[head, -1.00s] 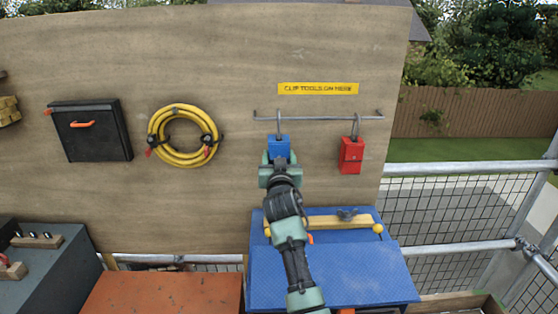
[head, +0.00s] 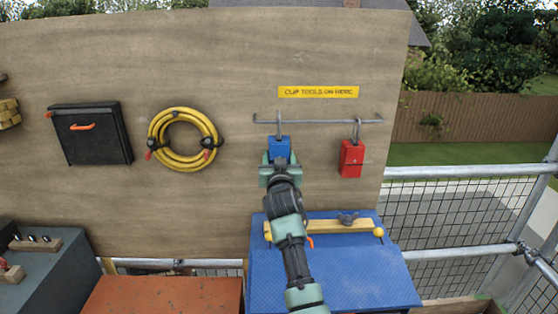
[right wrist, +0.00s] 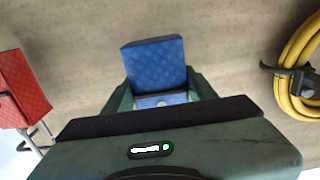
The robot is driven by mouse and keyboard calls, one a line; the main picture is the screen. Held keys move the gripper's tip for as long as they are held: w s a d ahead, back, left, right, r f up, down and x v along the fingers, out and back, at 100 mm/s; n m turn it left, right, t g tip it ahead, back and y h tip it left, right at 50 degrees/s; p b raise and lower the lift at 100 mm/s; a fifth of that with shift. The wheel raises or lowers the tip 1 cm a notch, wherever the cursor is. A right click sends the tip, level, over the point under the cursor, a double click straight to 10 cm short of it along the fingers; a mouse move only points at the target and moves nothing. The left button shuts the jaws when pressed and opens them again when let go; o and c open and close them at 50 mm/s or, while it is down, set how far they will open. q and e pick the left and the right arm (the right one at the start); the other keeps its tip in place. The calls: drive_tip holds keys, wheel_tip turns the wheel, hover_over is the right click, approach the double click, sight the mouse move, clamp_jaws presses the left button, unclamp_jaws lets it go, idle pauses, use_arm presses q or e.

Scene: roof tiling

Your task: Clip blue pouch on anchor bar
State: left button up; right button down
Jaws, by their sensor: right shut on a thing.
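The blue pouch (head: 279,147) is upright in front of the wooden board, with a grey hook (head: 279,122) on top. The hook overlaps the left part of the anchor bar (head: 318,121); I cannot tell whether it is around the bar or only in front of it. My right gripper (head: 279,161) is shut on the blue pouch from below. In the right wrist view the blue pouch (right wrist: 154,62) sits between the green fingers (right wrist: 160,92); its hook is hidden there. My left gripper is not in view.
A red pouch (head: 351,158) hangs from the bar's right part, close to the right of my gripper. A yellow sign (head: 318,92) is above the bar. A coiled yellow hose (head: 154,138) and a black box (head: 91,133) are to the left. A blue sloped surface (head: 340,270) lies below.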

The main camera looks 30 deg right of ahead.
drive_tip(key=shift+w+d+r, duration=0.1)
idle(0.3)
drive_tip(key=shift+w+d+b, duration=0.35)
drive_tip(key=shift+w+b, duration=0.1)
drive_tip(key=shift+w, duration=0.25)
idle(0.8)
drive_tip(key=shift+d+f+b, duration=0.1)
drive_tip(key=shift+f+b, duration=0.35)
drive_tip(key=shift+f, duration=0.25)
drive_tip(key=shift+f+b, duration=0.35)
drive_tip(key=shift+b, duration=0.05)
